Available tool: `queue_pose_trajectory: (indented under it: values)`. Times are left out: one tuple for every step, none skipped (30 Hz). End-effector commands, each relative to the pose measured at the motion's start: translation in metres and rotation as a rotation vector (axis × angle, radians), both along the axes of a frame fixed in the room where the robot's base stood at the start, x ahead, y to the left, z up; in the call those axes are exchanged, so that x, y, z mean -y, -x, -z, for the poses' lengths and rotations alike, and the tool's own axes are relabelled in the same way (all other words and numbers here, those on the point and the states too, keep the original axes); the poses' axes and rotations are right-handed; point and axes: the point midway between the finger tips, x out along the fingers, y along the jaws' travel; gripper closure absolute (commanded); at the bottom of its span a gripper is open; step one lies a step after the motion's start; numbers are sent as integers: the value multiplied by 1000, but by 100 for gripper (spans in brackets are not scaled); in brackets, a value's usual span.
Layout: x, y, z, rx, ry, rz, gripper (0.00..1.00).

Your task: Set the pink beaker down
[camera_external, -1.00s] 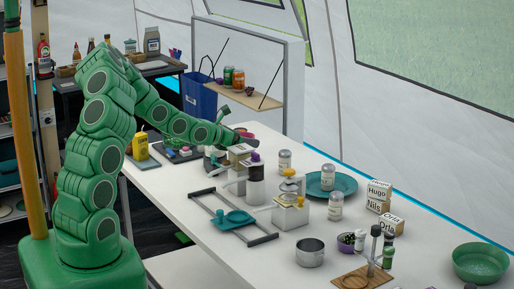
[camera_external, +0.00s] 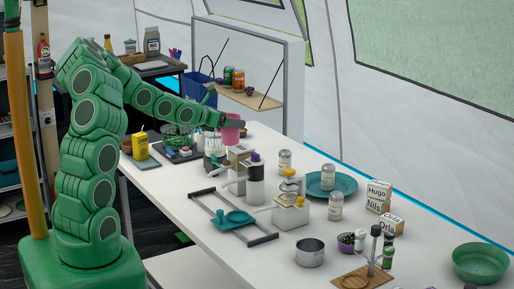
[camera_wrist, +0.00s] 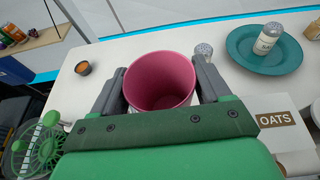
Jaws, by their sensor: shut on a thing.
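The pink beaker (camera_external: 231,134) is in my gripper (camera_external: 233,122), held above the far left part of the white table. In the wrist view the beaker (camera_wrist: 160,72) stands between the two grey fingers of my gripper (camera_wrist: 158,85), which are shut on its sides. I look into its open top, and it appears empty. Its lower part and base are mostly hidden in the wrist view. The white table (camera_external: 300,262) is below it.
A teal plate (camera_wrist: 243,59) with a shaker on it lies to the right. An oats box (camera_wrist: 275,120) stands near right. Bare table (camera_wrist: 120,52) shows beyond the beaker. Several jars and boxes crowd the table's middle.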

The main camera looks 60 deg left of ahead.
Motion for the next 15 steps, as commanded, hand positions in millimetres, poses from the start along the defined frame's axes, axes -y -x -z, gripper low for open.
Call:
queue_pose_trajectory:
  values:
    - [-5,8,-4,1,1,-8,53]
    - [-8,12,-5,1,1,-12,53]
    - [-11,17,-8,1,0,-16,53]
    - [-13,20,-10,1,0,-20,53]
    - [-16,24,-12,2,0,-24,53]
    - [-19,29,-15,3,-1,-29,53]
    - [-21,33,-17,3,-2,-33,53]
    - [-23,36,-19,4,-2,-37,53]
    - [-26,41,-21,4,-3,-42,53]
    - [-29,45,-22,4,-2,-46,53]
    - [-31,49,-22,4,-3,-50,53]
    - [-35,54,-21,3,-2,-57,53]
    - [-38,58,-20,2,-2,-62,53]
    - [-41,62,-18,2,-2,-66,53]
    - [-46,68,-15,1,-2,-74,53]
